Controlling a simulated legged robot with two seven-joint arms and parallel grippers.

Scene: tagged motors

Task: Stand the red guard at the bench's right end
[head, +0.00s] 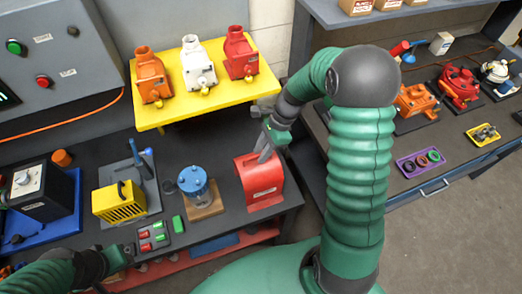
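The red guard (262,186) stands upright on the dark bench (222,228) at its right end, close to the bench's right edge. It has a sloped red face with a small pale label. My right gripper (264,154) reaches down from above, with its grey fingers at the guard's top edge. The fingers overlap in this view, so I cannot tell whether they grip the guard or stand apart from it. My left gripper (130,252) is low at the bench's front edge, beside a small tray of red and green parts (152,238); its fingers are hardly visible.
A blue-topped jar (193,184) on a wooden base and a yellow vented box (120,201) stand left of the guard. A yellow shelf (205,92) with orange, white and red motors is behind. A second bench (400,150) with motors and trays lies right, beyond my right arm.

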